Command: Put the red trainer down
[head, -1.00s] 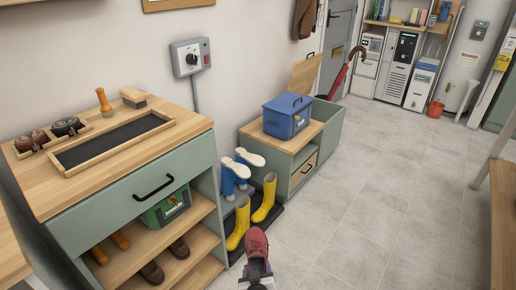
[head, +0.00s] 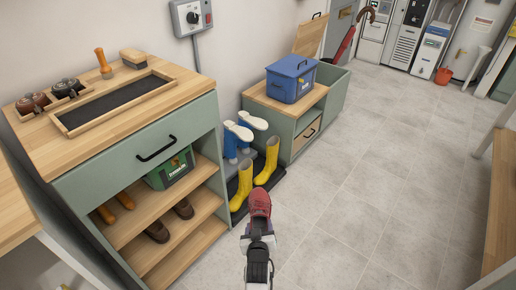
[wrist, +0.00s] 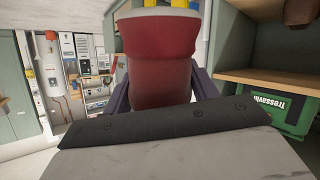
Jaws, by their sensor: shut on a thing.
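The red trainer (head: 260,203) is held at the end of my arm, in front of the yellow boots and above the floor in the head view. My gripper (head: 259,222) is shut on it. In the wrist view the trainer (wrist: 158,62) fills the upper middle, between the two dark fingers of my gripper (wrist: 163,92). The trainer's far end is out of the wrist view. The exact height of the trainer above the floor is hard to tell.
A shelf unit (head: 140,150) with brown shoes and a green box (head: 170,168) stands at left. Yellow boots (head: 267,162) and upturned blue boots (head: 238,138) stand on a dark tray. A bench with a blue box (head: 291,78) stands behind. The floor (head: 370,190) at right is clear.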

